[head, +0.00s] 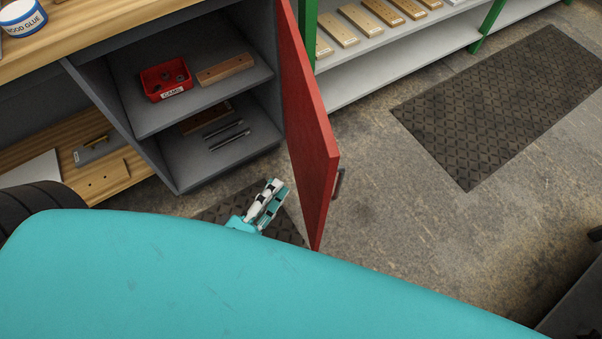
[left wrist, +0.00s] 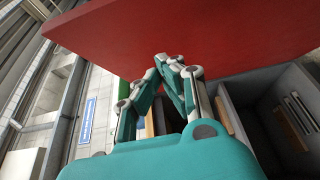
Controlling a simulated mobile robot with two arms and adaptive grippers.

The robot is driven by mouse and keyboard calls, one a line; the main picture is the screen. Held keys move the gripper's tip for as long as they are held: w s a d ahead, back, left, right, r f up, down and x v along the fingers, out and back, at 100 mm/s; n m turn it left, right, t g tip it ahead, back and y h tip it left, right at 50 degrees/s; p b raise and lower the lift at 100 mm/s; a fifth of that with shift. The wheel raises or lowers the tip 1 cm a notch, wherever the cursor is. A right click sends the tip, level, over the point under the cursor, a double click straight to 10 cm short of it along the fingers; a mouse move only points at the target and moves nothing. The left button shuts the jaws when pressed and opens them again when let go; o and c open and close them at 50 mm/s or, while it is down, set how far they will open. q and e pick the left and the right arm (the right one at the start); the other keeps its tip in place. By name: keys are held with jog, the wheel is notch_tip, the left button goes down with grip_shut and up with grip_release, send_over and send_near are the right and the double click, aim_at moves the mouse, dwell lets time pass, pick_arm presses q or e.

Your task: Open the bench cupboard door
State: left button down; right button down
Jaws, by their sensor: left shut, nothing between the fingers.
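The red cupboard door (head: 312,140) stands swung wide open, sticking out from the right side of the grey bench cupboard (head: 205,107). Its dark handle (head: 339,183) is on the door's right face. My left gripper (head: 272,190) is shut and empty, low in front of the cupboard on the door's inner side. In the left wrist view the gripper (left wrist: 170,62) is in front of the red door (left wrist: 200,35), and I cannot tell whether it touches it. My right gripper is not in view.
Inside the cupboard are a red bin (head: 166,81), a wooden board (head: 226,69) and dark rods (head: 226,134). A green-framed shelf (head: 400,45) with several boards stands to the right. A dark mat (head: 505,105) lies on open floor. My teal arm covers the foreground.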

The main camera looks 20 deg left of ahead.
aim_at(321, 183)
pick_arm(q)
jog(key=w+d, duration=0.4)
jog(key=shift+w, duration=0.4)
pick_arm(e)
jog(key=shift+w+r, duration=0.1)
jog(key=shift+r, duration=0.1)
